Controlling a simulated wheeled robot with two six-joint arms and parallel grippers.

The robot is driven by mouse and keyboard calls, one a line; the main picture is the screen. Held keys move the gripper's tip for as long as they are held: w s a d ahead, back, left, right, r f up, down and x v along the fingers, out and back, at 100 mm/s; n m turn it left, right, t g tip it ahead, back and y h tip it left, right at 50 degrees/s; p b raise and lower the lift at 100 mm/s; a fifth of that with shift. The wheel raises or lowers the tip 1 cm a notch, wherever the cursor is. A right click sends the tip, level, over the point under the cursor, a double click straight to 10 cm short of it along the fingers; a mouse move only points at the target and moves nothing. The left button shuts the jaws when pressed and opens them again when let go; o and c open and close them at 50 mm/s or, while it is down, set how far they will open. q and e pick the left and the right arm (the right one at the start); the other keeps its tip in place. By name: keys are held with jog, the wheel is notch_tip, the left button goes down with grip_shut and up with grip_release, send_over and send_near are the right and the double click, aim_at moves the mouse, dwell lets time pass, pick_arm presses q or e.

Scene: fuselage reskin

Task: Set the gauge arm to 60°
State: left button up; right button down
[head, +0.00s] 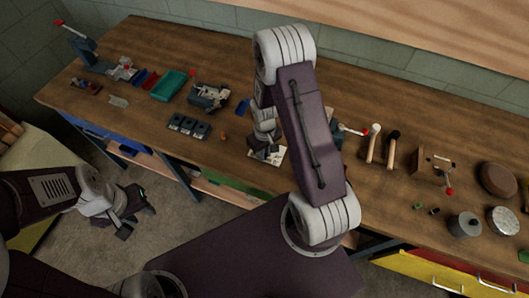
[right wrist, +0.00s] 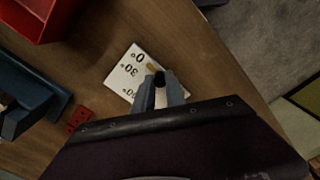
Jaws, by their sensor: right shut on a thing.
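The gauge is a white plate (right wrist: 121,76) lying on the bench, with marks 0°, 30° and a partly hidden one that looks like 60°. In the head view the plate (head: 280,154) shows beside my right gripper. A short brass-coloured piece of the gauge arm (right wrist: 151,68) points toward the 0° and 30° marks; its exact angle cannot be read. My right gripper (right wrist: 161,84) is shut on the gauge arm, with a dark part between its fingers. My left gripper (head: 134,223) hangs open and empty off the bench's front edge, over the floor.
A red bin (right wrist: 38,18), a blue fixture (right wrist: 28,92) and a small red block (right wrist: 78,119) lie near the gauge. In the head view, a dark three-part block (head: 188,126) stands left, handled tools (head: 375,142) right. The bench's front edge is close to the gauge.

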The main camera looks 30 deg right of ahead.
jog(key=shift+d, duration=0.1)
dwell(0.6)
jog(key=n, duration=0.1)
jog(key=w+n, duration=0.1)
jog(key=n, duration=0.1)
jog(key=shift+d, duration=0.4)
jog(key=n, duration=0.1)
jog(key=w+n, duration=0.1)
jog(key=shift+w+d+n, duration=0.1)
jog(key=shift+d+n, duration=0.15)
jog(key=shift+n, duration=0.15)
jog(key=n, duration=0.1)
jog(key=w+n, duration=0.1)
jog(key=shift+d+n, duration=0.15)
jog(key=shift+n, duration=0.15)
jog(key=shift+w+r+n, duration=0.1)
jog(key=shift+w+n, duration=0.3)
jog(key=shift+n, duration=0.45)
jog(key=shift+w+n, duration=0.35)
jog(key=shift+n, duration=0.5)
jog(key=shift+w, duration=0.1)
jog(key=c, duration=1.4)
grip_release()
jog(key=shift+o, duration=0.2)
